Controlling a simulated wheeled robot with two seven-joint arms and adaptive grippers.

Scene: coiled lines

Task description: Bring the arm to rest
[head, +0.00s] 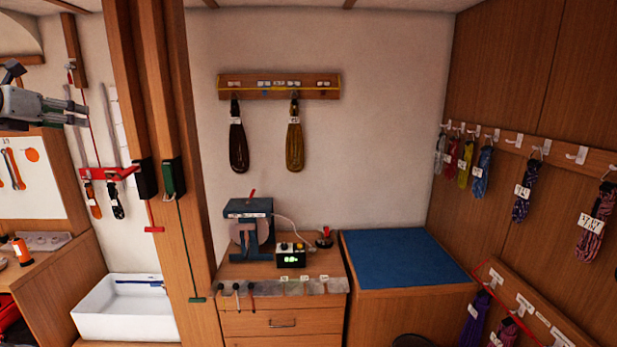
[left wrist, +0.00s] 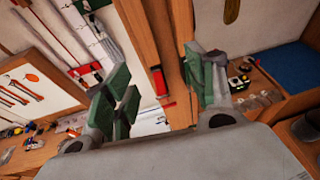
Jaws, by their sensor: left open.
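My left gripper (head: 80,113) is high at the left edge of the head view, at the end of my grey arm, in front of the wall and left of the wooden post. In the left wrist view my left gripper (left wrist: 158,85) shows two green-padded fingers spread wide apart, with nothing between them. The wooden post and a red handle show in the background past the gap. The rest of the left arm is cut off by the picture edge. My right gripper is in neither view.
A wooden post (head: 163,235) stands right of the gripper. Two coiled lines, a dark one (head: 238,140) and a yellow-brown one (head: 294,140), hang from a wall rack. A white basin (head: 118,322) is below. A blue-topped bench (head: 400,257) is bare. Tagged coils hang along the right wall.

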